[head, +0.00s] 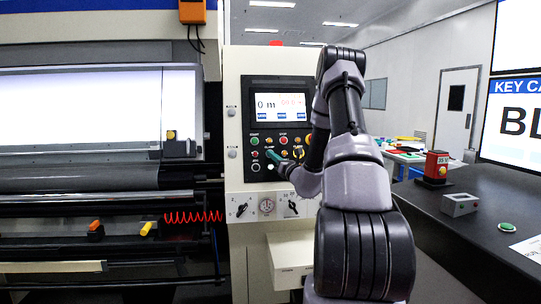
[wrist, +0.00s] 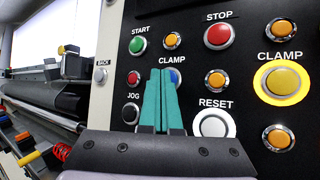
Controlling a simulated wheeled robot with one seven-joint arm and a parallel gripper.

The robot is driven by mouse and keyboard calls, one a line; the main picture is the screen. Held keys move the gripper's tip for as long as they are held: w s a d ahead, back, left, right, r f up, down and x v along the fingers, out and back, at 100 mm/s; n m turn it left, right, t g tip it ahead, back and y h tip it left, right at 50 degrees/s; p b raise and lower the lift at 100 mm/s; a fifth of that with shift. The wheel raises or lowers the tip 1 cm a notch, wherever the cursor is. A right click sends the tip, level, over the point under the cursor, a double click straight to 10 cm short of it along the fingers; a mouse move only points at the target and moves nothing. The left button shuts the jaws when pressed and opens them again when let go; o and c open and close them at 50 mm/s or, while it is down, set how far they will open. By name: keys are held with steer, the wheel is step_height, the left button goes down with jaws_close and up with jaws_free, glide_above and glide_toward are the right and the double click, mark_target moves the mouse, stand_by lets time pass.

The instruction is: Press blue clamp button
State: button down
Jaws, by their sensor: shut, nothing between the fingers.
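The blue clamp button (wrist: 176,78) sits under a CLAMP label on the black control panel in the wrist view. Its left part is hidden behind my fingertips. My gripper (wrist: 162,73) has two teal fingers pressed together, with nothing between them. The tips overlap the blue button's left side in the picture; I cannot tell whether they touch it. In the head view, my gripper (head: 271,155) is at the panel's lower left button rows, and the blue button cannot be made out there. A second CLAMP button (wrist: 283,82), yellow with a bright yellow ring, is at the right.
Close around are the green START button (wrist: 138,45), red STOP button (wrist: 218,36), white RESET button (wrist: 214,125), black JOG button (wrist: 130,113), and several orange buttons. A screen (head: 279,106) is above them. A dark counter (head: 470,225) stands to the right.

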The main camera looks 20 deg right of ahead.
steer(key=shift+s, duration=0.1)
stand_by(0.3)
steer(key=shift+s+a+r, duration=0.1)
steer(key=shift+s+a, duration=0.05)
steer(key=shift+s, duration=0.15)
steer(key=shift+s+a+r, duration=0.25)
steer(key=shift+s+r, duration=0.15)
steer(key=shift+s, duration=0.5)
steer(key=shift+s+a+r, duration=0.2)
steer(key=shift+s+r, duration=0.2)
steer(key=shift+s, duration=0.45)
steer(key=shift+s+a+r, duration=0.25)
steer(key=shift+s+r, duration=0.15)
steer(key=shift+s, duration=0.5)
